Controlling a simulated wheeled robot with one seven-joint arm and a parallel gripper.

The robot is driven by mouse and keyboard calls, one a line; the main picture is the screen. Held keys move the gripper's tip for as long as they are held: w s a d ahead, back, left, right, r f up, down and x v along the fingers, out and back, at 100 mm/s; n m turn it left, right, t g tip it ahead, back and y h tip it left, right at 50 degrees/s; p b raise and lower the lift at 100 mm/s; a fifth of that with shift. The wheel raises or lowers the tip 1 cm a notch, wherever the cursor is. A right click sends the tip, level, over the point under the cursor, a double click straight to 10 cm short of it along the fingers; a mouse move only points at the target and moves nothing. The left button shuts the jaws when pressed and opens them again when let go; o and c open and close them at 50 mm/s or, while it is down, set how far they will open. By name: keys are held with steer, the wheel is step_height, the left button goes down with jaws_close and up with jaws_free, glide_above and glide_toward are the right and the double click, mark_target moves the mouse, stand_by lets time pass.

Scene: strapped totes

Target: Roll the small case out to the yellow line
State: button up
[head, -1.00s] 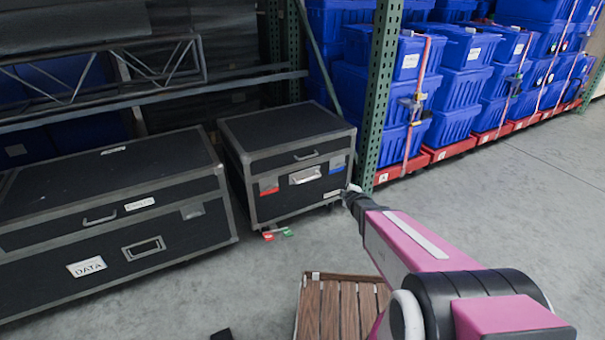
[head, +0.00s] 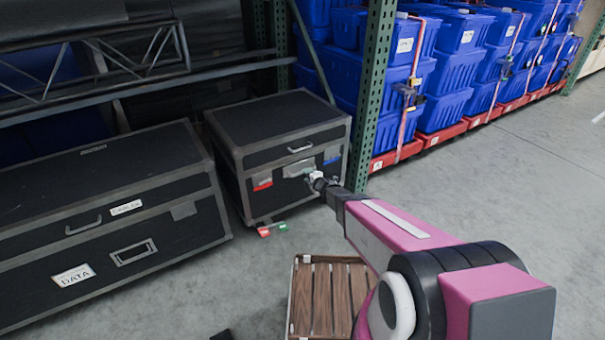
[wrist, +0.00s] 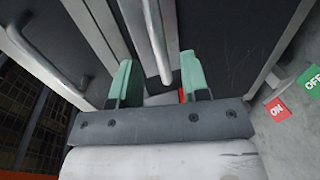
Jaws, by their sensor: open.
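The small case (head: 270,128) is a black box with grey metal edges, standing on the floor beside the rack post. Its front has a lid handle (head: 301,149), a pale metal fitting, and red and blue marks. My gripper (head: 318,178) is at the right part of that front in the head view. In the wrist view my gripper's two green fingers (wrist: 160,84) are apart, with a metal handle bar (wrist: 156,40) lined up with the gap between them. I cannot tell whether they touch it. The yellow line is not in view.
A red ON tab (head: 264,231) and a green OFF tab (head: 283,227) sit at the case's base. A larger black case (head: 110,210) stands close on the left. A slatted wooden pallet (head: 322,295) lies in front. A green post (head: 372,100) and strapped blue totes (head: 450,95) stand right.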

steer(key=x, duration=0.5)
jaws_close()
